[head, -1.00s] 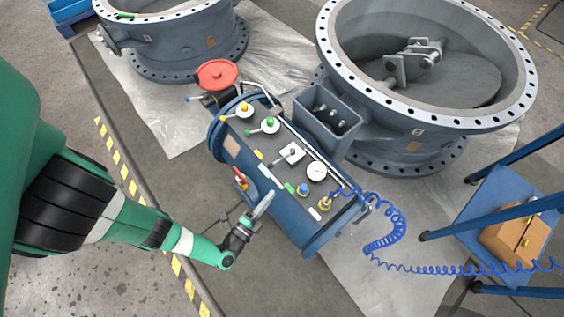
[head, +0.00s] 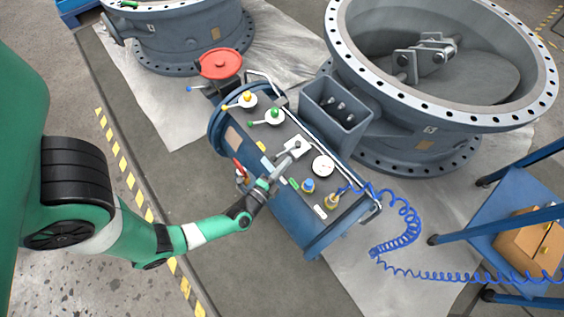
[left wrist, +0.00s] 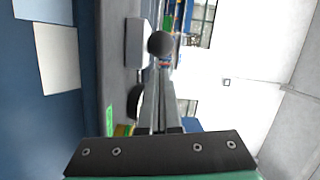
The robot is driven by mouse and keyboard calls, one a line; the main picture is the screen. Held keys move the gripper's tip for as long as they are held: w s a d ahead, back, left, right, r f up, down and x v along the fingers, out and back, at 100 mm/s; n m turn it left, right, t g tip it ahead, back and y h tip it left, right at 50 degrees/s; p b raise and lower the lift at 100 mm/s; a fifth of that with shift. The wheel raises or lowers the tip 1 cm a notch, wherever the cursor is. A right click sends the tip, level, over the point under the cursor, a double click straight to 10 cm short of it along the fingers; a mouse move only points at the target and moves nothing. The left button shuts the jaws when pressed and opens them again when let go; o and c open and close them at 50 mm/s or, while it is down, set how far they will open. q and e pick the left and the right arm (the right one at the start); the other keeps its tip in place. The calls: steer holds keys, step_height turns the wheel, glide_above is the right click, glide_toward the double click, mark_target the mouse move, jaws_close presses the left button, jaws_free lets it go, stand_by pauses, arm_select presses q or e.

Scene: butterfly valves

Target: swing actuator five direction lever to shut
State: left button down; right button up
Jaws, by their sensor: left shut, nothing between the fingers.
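The blue cylindrical actuator (head: 290,215) lies in the middle of the head view with a dark control panel on top. The direction lever, with a dark ball knob, sits on a white square plate (head: 302,151) on that panel. In the left wrist view the knob (left wrist: 160,43) shows just beyond the fingertips, beside a white block. My left gripper (head: 287,162) is shut and empty, its fingers reaching over the panel's near edge close to the lever. It also shows in the left wrist view (left wrist: 161,80). Whether it touches the lever, I cannot tell. My right gripper is not in view.
Near the lever are a white round gauge (head: 323,166), a blue knob (head: 308,185), a brass fitting (head: 332,201) with a blue coiled hose (head: 408,225), and yellow (head: 248,99) and green (head: 273,116) knobs. A red-handled valve (head: 240,170) is on the near side.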

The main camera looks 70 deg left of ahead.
arm_select(q)
steer(key=shift+s+a+f+b, duration=0.3)
steer(key=shift+s+a+f, duration=0.05)
steer(key=shift+a, duration=0.05)
steer(key=shift+a+r, duration=0.1)
steer(key=shift+a, duration=0.15)
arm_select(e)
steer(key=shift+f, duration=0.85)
arm_select(q)
steer(key=shift+r, duration=0.1)
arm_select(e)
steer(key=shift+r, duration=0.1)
